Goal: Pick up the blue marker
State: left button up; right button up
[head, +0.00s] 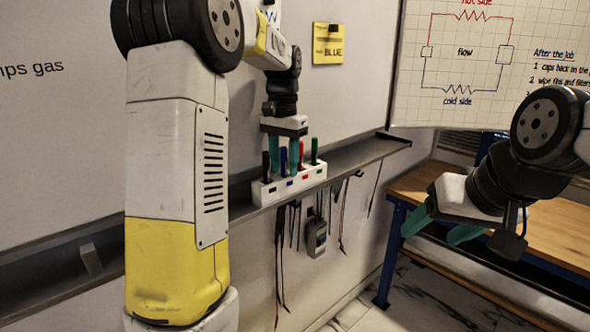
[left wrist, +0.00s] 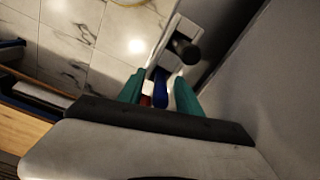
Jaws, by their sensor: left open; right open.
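The blue marker (head: 283,161) stands upright in a white holder (head: 262,194) on the whiteboard ledge. A black marker (head: 266,164) stands to its left, and a red marker (head: 301,154) and a dark green marker (head: 314,152) to its right. My left gripper (head: 285,154) points down over the holder, open, with its green fingers on either side of the blue marker. In the left wrist view the blue marker (left wrist: 160,90) shows between the fingers (left wrist: 160,94), with some red beside it. Contact cannot be told. My right gripper (head: 441,229) is open and empty, away at the right.
The grey ledge (head: 370,152) runs along the whiteboard. Dark cables and a grey device (head: 315,238) hang below it. A yellow note (head: 328,44) reading "BLUE" is on the board. A wooden bench (head: 550,235) stands at the right, behind my right arm.

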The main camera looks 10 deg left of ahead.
pick_arm(q)
grip_shut()
jog(key=shift+r, duration=0.15)
